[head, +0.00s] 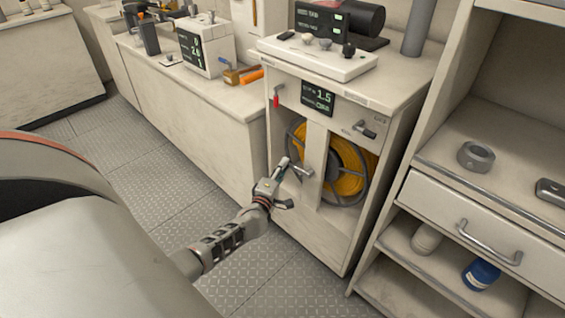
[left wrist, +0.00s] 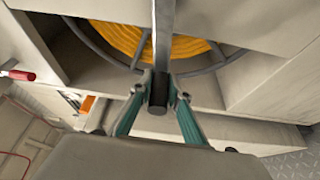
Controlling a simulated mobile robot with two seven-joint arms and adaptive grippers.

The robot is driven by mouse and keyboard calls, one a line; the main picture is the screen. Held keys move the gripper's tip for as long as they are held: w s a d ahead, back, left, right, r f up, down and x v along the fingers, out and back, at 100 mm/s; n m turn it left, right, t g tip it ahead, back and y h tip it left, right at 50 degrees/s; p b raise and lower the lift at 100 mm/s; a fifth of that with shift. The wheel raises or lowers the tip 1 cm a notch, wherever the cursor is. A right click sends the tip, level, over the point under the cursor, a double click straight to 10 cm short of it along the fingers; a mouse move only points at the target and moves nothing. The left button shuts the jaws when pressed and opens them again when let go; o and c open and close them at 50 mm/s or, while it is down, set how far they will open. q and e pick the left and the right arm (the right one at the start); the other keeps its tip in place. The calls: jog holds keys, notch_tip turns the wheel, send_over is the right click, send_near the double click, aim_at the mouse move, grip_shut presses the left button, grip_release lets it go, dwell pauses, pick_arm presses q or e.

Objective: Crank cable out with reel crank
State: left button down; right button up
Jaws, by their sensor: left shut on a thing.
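The cable reel (head: 348,168) sits inside an open-fronted cabinet, wound with orange-yellow cable, its dark rim partly hidden by a light upright post. The reel crank (head: 299,169) sticks out at the front of the post. My left gripper (head: 280,180) is at the crank's end. In the left wrist view, its two teal-sided fingers (left wrist: 158,95) are shut around the dark crank handle (left wrist: 157,105), with the grey crank arm (left wrist: 163,40) running up from it. The orange cable (left wrist: 145,38) shows behind. My right gripper is not in view.
The cabinet front carries a display (head: 318,97), a red-handled lever (head: 276,96) and a grey lever (head: 364,129). A shelf unit with a drawer (head: 466,224) stands close at right, with a blue jar (head: 481,274) below. The metal floor (head: 150,170) at left is clear.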

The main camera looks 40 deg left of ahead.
pick_arm(q)
jog(key=shift+s+d+f+n+g, duration=0.1)
jog(key=shift+f+n+g, duration=0.3)
jog(key=shift+f+n, duration=0.45)
jog(key=shift+f, duration=0.25)
jog(key=shift+d+f, duration=0.1)
jog(key=c, duration=1.9)
grip_release()
jog(key=v, duration=1.2)
jog(key=shift+r, duration=0.25)
